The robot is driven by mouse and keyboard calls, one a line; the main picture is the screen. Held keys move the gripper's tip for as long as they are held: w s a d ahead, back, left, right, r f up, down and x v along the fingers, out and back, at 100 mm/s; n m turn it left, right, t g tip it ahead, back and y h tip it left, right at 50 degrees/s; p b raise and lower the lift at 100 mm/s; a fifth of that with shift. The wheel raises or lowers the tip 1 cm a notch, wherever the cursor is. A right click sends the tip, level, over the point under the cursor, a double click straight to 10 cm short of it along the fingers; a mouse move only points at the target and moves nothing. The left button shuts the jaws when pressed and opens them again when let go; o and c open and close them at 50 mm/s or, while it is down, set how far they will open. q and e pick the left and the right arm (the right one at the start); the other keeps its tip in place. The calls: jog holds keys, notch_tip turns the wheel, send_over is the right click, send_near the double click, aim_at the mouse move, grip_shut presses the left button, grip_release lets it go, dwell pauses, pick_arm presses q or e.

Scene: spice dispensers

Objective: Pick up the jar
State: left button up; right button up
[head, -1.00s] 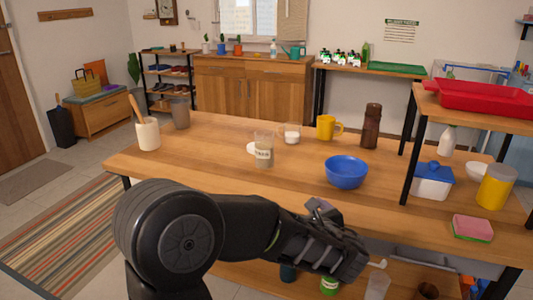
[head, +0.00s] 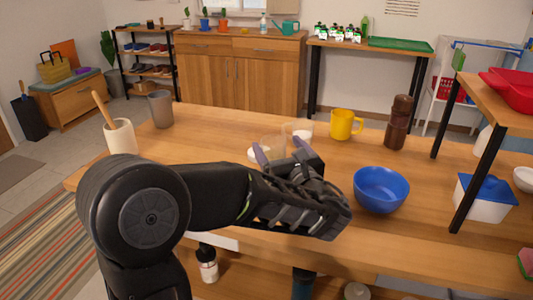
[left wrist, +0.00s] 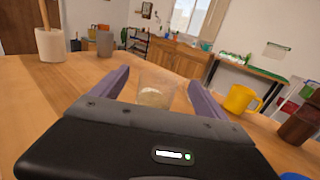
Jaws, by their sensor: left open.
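A clear glass jar (head: 272,145) stands upright on the wooden table, its lower part hidden behind my left gripper in the head view. In the left wrist view the jar (left wrist: 155,90), with pale contents, shows between the two fingers. My left gripper (head: 281,152) is open on the near side of the jar; its purple fingers (left wrist: 160,82) point toward it. I cannot tell whether the fingertips are level with the jar's sides. My right gripper is not in view.
A blue bowl (head: 381,190) is right of my left gripper. A yellow mug (head: 345,124) and a brown grinder (head: 398,122) stand behind. A cream crock (head: 121,137) with a wooden handle and a grey cup (head: 160,109) stand left. The tabletop between cup and jar is clear.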

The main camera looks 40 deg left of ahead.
pick_arm(q)
jog(key=shift+s+d+r, duration=0.1)
jog(key=shift+d, duration=0.1)
notch_tip(320, 180, down, 8)
jog(key=b, duration=0.3)
jog(key=shift+f, duration=0.25)
jog(key=shift+a+r+p, duration=0.35)
jog(key=shift+p, duration=0.3)
jog(key=shift+w+a+f+p, duration=0.15)
jog(key=shift+w+a+p, duration=0.25)
jog(key=shift+w+a, duration=0.25)
jog(key=x, duration=0.5)
jog(key=shift+w, duration=0.1)
jog(key=c, duration=1.7)
